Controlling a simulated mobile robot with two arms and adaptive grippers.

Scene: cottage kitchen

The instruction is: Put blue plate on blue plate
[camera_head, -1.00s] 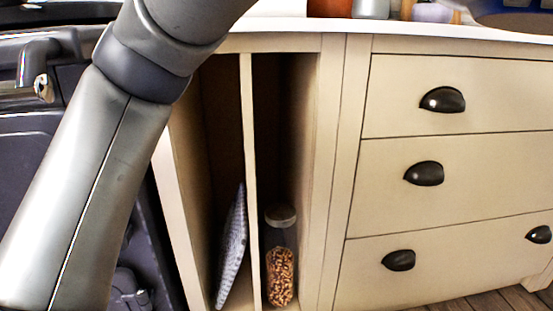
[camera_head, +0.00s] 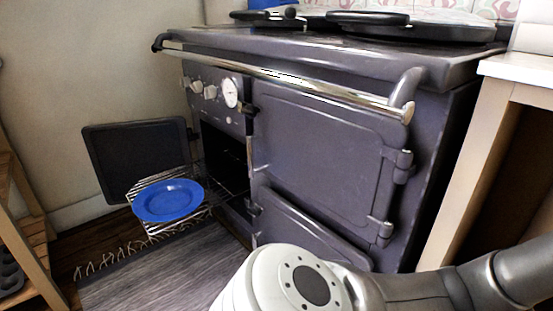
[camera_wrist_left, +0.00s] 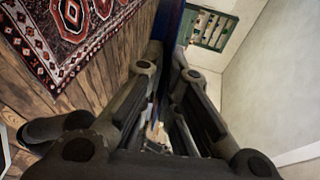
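A blue plate (camera_head: 168,200) lies on a wire oven rack (camera_head: 150,228) that sticks out of the open oven at the left of the head view. In the left wrist view, a second blue plate (camera_wrist_left: 171,22) shows nearly edge-on as a thin dark blue strip. My left gripper (camera_wrist_left: 168,58) is closed around this strip, with one finger on each side. Most of the held plate is hidden by its angle and the fingers. Neither gripper shows in the head view, so I cannot tell how far the held plate is from the rack. My right gripper is out of view.
The grey stove (camera_head: 320,150) has a chrome rail (camera_head: 290,78) along its front. The dark oven door (camera_head: 135,155) stands open at the left. A wooden shelf (camera_head: 20,225) stands at the far left. A striped rug (camera_head: 165,270) lies below the rack. My arm crosses the lower right.

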